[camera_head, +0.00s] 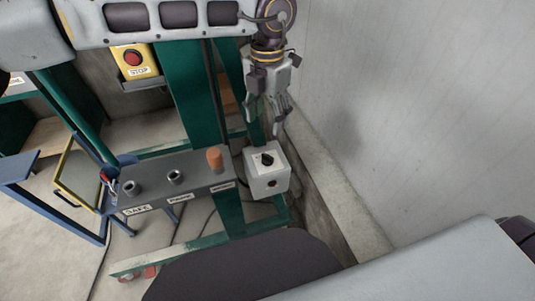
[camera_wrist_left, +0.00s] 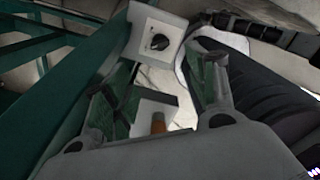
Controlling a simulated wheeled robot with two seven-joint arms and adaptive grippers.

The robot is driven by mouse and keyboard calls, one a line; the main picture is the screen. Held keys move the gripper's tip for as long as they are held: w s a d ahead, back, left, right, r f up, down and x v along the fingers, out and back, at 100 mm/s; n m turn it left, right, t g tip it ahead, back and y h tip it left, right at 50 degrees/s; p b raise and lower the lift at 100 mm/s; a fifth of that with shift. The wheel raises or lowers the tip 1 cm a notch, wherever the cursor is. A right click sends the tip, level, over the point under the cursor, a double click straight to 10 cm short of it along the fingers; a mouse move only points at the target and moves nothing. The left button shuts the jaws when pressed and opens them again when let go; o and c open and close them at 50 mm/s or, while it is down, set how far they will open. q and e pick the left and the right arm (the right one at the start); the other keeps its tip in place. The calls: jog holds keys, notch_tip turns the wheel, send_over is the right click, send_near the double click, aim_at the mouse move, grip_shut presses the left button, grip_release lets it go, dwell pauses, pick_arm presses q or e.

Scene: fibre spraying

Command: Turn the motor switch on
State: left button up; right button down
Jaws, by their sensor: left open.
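The motor switch is a black rotary knob (camera_head: 267,160) on the top face of a small light-grey box (camera_head: 268,182). The knob also shows in the left wrist view (camera_wrist_left: 159,42), on the white box face (camera_wrist_left: 150,28). My left gripper (camera_head: 279,128) points down just above and behind the box, apart from the knob. In the left wrist view its fingers (camera_wrist_left: 163,92) are spread with nothing between them held. My right gripper is not in view.
A dark grey panel (camera_head: 165,190) left of the box carries labelled sockets and an orange plug (camera_head: 215,158). A yellow STOP box (camera_head: 134,61) hangs on the green frame (camera_head: 185,95). A pale wall (camera_head: 370,110) stands close on the right. A blue frame (camera_head: 50,210) is at left.

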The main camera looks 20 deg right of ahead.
aim_at(267, 156)
pick_arm(q)
jog(key=shift+f, duration=0.1)
notch_tip(267, 156, down, 12)
jog(key=shift+f+b, duration=0.1)
jog(key=shift+b, duration=0.2)
jog(key=shift+f, duration=0.7)
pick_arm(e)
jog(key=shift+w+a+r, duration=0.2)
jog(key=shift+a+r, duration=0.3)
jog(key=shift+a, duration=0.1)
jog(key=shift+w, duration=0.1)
pick_arm(q)
jog(key=shift+c, duration=0.5)
jog(key=c, duration=0.7)
jog(key=shift+c, duration=1.1)
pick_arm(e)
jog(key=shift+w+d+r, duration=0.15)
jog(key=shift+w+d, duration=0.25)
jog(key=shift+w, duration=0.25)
